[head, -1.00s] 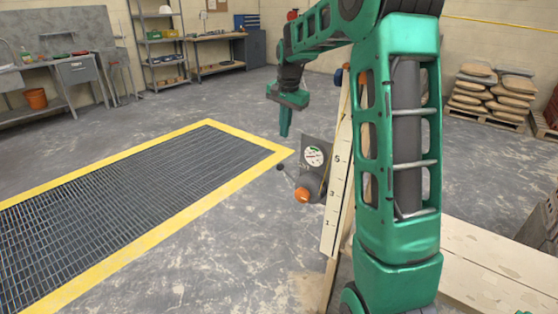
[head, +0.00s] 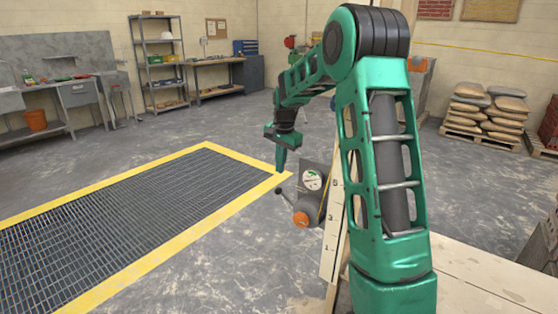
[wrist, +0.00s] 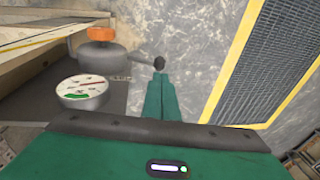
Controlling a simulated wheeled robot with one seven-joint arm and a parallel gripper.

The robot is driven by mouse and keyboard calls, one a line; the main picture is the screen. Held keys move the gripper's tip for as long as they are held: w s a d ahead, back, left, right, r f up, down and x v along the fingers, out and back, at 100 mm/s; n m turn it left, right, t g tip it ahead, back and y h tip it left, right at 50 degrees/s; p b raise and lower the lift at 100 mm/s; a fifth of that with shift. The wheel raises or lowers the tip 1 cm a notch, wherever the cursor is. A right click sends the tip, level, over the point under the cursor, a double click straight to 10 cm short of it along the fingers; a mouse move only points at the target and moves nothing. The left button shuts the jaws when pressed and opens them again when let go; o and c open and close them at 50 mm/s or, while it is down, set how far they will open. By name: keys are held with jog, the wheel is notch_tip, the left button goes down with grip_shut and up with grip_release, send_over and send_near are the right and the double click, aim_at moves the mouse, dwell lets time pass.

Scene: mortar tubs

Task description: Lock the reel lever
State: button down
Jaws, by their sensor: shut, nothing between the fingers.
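The reel (head: 311,206) is a grey drum with an orange cap (head: 301,219), mounted on the left side of a board. Its lever is a thin arm sticking out to the left, ending in a dark ball knob (head: 278,191). My gripper (head: 281,170) is shut and empty, pointing down just above the knob in the head view. In the wrist view the reel (wrist: 105,62) is at upper left, and the knob (wrist: 159,63) appears just beyond the tips of my green fingers (wrist: 160,78). I cannot tell whether they touch.
A round gauge (head: 312,180) with a white face sits beside the reel, close to my gripper. A yellow-edged floor grating (head: 130,220) lies to the left. The floor between is clear.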

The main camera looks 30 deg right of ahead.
aim_at(278, 189)
jog(key=f, duration=0.2)
jog(key=w+f, duration=0.1)
jog(key=f, duration=0.5)
jog(key=shift+w+d, duration=0.15)
jog(key=shift+w, duration=0.05)
